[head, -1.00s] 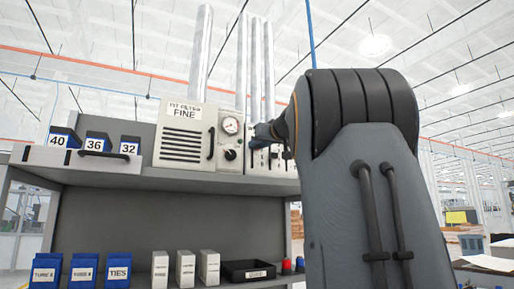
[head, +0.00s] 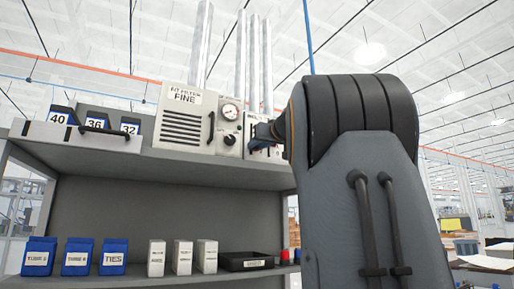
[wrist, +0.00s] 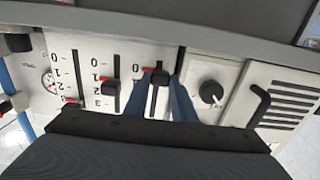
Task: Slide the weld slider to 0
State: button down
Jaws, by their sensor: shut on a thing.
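A pale slider panel (wrist: 125,101) shows in the wrist view with several upright slots, each with a black knob and a number scale from 0. My gripper (wrist: 160,84), with blue fingers, is shut on the black slider knob (wrist: 161,80) in the slot nearest the round dial. This knob sits near the 0 end of its scale, by a red mark. The fingers hide the lower part of this scale, and I cannot read the slider's name. In the head view my gripper (head: 262,132) is at the panel (head: 259,152), which my arm partly hides.
The filter box (head: 186,118), labelled FINE, stands beside the panel with a gauge and a dial (wrist: 211,94). Another slider knob (wrist: 110,89) is close to the fingers. A grey shelf (head: 180,171) runs below, with blue boxes (head: 76,257) and a black tray (head: 245,261) underneath.

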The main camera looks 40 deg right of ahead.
jog(key=shift+w+f, duration=0.15)
jog(key=shift+f, duration=0.3)
jog(key=c, duration=1.5)
grip_release()
jog(key=shift+r, duration=0.2)
jog(key=shift+s, duration=0.2)
jog(key=shift+b+v, duration=1.75)
jog(key=shift+v, duration=2.1)
jog(key=shift+w, duration=0.1)
